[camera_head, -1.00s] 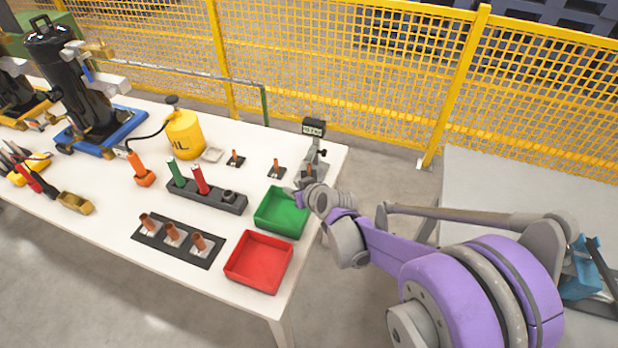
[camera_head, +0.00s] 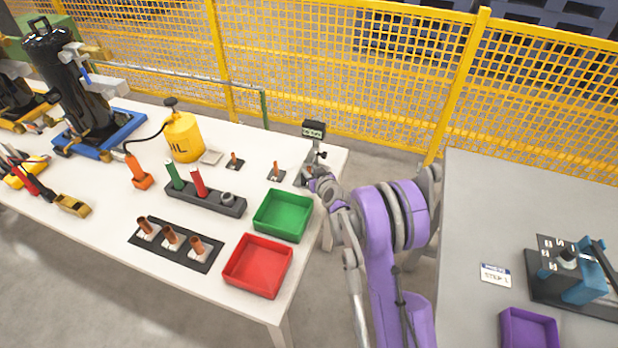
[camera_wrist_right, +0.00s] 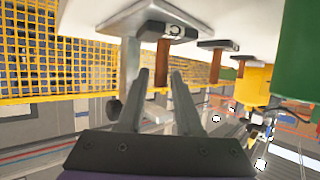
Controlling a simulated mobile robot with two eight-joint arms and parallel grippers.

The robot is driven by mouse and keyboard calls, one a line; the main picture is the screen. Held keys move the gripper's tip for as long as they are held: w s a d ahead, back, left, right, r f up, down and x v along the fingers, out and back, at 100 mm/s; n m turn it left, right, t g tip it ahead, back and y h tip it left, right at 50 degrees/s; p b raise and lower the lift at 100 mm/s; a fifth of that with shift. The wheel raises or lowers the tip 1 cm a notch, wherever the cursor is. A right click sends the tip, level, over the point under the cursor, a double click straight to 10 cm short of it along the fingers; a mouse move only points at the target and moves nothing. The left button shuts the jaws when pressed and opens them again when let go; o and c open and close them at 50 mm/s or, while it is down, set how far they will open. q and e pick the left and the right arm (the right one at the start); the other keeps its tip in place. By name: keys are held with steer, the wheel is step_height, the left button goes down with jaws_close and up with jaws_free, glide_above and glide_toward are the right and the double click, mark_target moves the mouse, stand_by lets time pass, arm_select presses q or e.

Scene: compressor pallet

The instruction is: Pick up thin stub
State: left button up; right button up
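Thin copper stubs stand on small dark bases at the table's back right: one at left (camera_head: 234,158), one at middle (camera_head: 275,168). A third thin stub (camera_head: 309,171) stands at the grey stand with a small display (camera_head: 313,130). My right gripper (camera_head: 313,180) is at that stand, partly hidden by its own wrist. In the right wrist view, upside down, my right gripper (camera_wrist_right: 160,76) is open, and the stub (camera_wrist_right: 162,60) on the grey base (camera_wrist_right: 135,22) shows between the fingertips. Contact cannot be told. My left gripper is not in view.
A green tray (camera_head: 283,231) and a red tray (camera_head: 232,274) lie near the right gripper. A black holder with thick copper stubs (camera_head: 147,238) and a yellow oil can (camera_head: 184,135) stand leftward. A grey table (camera_head: 470,215) at right carries a blue press. A yellow fence stands behind.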

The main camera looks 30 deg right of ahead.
steer(key=x, duration=0.4)
steer(key=shift+w, duration=0.35)
jaws_close()
